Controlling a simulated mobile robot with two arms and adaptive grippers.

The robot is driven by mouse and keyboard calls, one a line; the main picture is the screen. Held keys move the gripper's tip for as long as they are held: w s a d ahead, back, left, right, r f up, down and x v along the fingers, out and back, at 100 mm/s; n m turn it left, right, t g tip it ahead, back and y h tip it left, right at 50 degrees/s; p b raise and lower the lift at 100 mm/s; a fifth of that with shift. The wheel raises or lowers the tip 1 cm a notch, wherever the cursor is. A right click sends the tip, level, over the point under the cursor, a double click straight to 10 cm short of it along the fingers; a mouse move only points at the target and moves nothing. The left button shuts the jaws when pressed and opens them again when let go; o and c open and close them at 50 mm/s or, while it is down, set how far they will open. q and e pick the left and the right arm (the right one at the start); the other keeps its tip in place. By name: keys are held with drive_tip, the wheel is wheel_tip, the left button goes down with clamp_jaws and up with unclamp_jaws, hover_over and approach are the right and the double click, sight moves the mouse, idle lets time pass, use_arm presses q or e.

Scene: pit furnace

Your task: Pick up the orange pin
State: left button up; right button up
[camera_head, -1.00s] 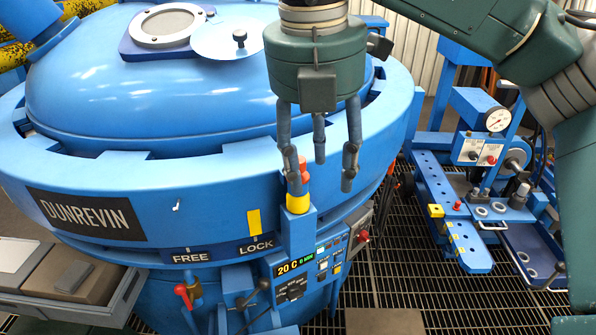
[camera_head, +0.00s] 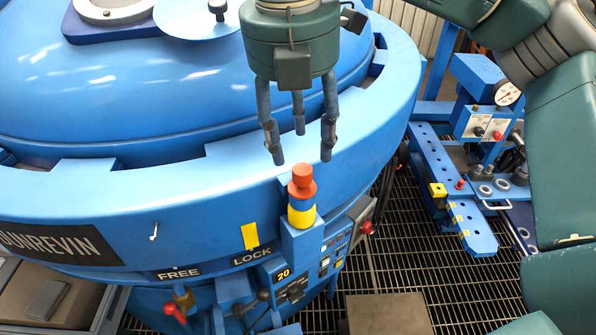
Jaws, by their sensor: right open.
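The orange pin (camera_head: 302,182) stands upright in a yellow collar (camera_head: 301,215) on a blue bracket at the front rim of the furnace, right of the LOCK label. My right gripper (camera_head: 300,150) points down, open and empty. In the picture its fingertips lie just above the pin's knob, one to each side, with the third finger behind. They look apart from the pin; the exact height gap is hard to judge. My left gripper is not in view.
The blue furnace lid (camera_head: 170,100) and its notched rim fill the left. A red-handled valve (camera_head: 176,308) and small control panel (camera_head: 295,285) sit below the pin. A blue gauge stand (camera_head: 482,110) is at right, above grated floor (camera_head: 425,255).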

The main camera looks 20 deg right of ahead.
sight(302, 168)
drive_tip(key=f, duration=0.2)
drive_tip(key=f+p, duration=0.1)
drive_tip(key=shift+d, duration=0.25)
drive_tip(key=f+p, duration=0.1)
drive_tip(key=f, duration=0.1)
drive_tip(key=w+f, duration=0.1)
drive_tip(key=f, duration=0.1)
drive_tip(key=shift+d+f+p, duration=0.2)
drive_tip(key=shift+f+p, duration=0.15)
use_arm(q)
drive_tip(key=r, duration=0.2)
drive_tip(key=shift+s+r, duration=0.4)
use_arm(e)
drive_tip(key=shift+w, duration=0.1)
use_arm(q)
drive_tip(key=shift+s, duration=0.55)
use_arm(e)
clamp_jaws()
